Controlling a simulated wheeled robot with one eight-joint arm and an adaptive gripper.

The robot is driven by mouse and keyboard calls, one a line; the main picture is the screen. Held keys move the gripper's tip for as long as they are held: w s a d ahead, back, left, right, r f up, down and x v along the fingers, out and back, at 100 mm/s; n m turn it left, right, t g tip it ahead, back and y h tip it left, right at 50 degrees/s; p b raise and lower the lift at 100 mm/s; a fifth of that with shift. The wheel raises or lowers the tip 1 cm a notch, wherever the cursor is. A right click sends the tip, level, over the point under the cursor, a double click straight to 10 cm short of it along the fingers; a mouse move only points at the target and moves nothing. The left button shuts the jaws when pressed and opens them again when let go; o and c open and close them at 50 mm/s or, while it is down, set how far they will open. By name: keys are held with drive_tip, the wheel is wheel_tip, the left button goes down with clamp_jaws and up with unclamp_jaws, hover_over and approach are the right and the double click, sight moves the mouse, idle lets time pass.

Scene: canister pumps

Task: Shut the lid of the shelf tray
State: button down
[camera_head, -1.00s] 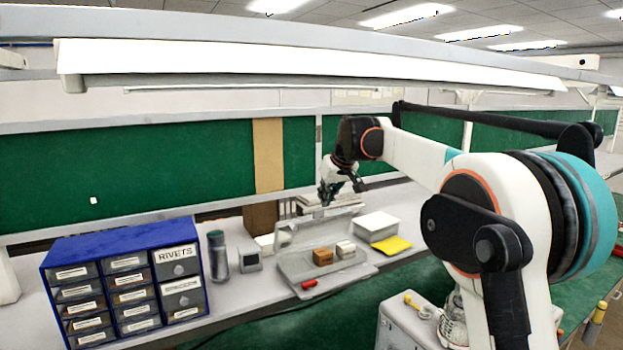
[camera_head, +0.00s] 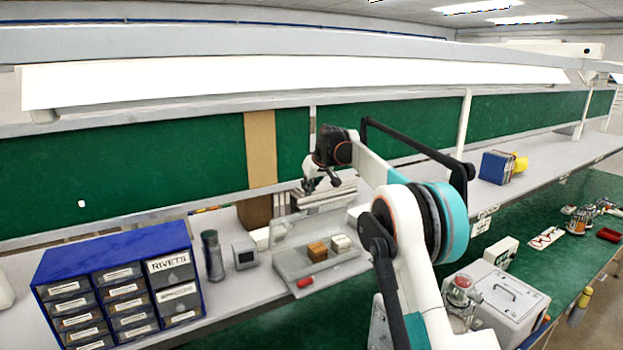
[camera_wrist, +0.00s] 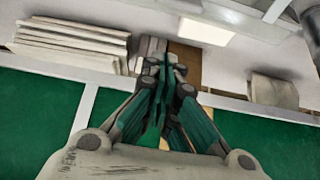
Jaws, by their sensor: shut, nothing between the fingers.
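The shelf tray (camera_head: 291,268) is a shallow grey tray on the shelf, with a brown block (camera_head: 317,251) and a pale block (camera_head: 341,243) in it. Its grey lid (camera_head: 293,233) stands up, open, along the tray's back edge. My gripper (camera_head: 322,186) is above the lid's upper edge, in front of the green back panel, and looks apart from it. In the wrist view my gripper's fingers (camera_wrist: 168,62) are closed together with nothing between them. I cannot make out the lid in that view.
A red piece (camera_head: 305,283) lies at the tray's front. A grey canister (camera_head: 212,256), a small grey box (camera_head: 245,254) and a blue drawer cabinet (camera_head: 120,285) stand to the left. Blue books (camera_head: 494,167) are farther right.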

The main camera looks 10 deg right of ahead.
drive_tip(key=shift+s+d+f+p, duration=0.2)
drive_tip(key=shift+s+f+p, duration=0.15)
drive_tip(key=shift+s+f, duration=0.35)
drive_tip(key=shift+s+d+f+p, duration=0.2)
drive_tip(key=shift+s+f+p, duration=0.15)
drive_tip(key=shift+s+f, duration=0.3)
drive_tip(key=shift+f, duration=0.15)
drive_tip(key=t+y+b, duration=0.2)
drive_tip(key=t+b, duration=0.5)
drive_tip(key=b, duration=1.5)
hover_over(337, 279)
drive_tip(key=f, duration=1.4)
drive_tip(key=shift+w, duration=0.25)
drive_tip(key=shift+s+f+b, duration=0.25)
drive_tip(key=shift+f+b, duration=0.45)
drive_tip(key=shift+f, duration=0.5)
